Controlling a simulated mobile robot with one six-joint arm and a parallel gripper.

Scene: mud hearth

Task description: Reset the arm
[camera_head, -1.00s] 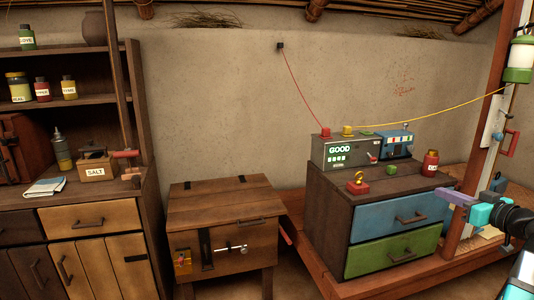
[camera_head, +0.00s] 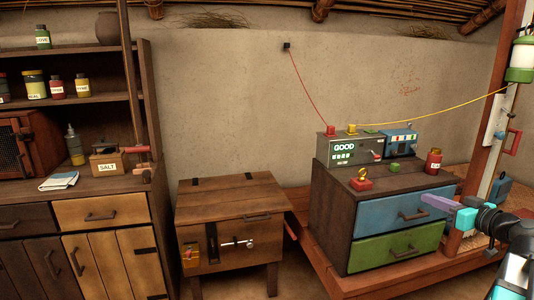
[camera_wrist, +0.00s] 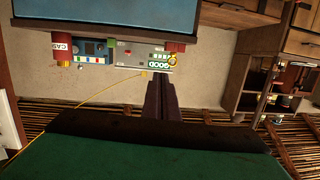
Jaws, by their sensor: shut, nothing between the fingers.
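My gripper (camera_head: 437,204) is at the right of the head view, in front of the drawer chest (camera_head: 334,206) and its blue drawer (camera_head: 400,213). Its purple fingers are together with nothing between them. In the wrist view the closed fingers (camera_wrist: 159,92) point toward the grey box marked GOOD (camera_wrist: 138,57), and the scene appears upside down. My arm comes in from the lower right edge. The fingertips overlap the blue drawer's right end in the picture; I cannot tell the gap.
On the chest stand a grey GOOD box (camera_head: 345,148), a blue box (camera_head: 400,143), a red jar (camera_head: 433,161) and a red block with a yellow hook (camera_head: 361,180). A wooden chest (camera_head: 235,200) and shelves (camera_head: 75,150) are left. A wooden post (camera_head: 485,130) stands right.

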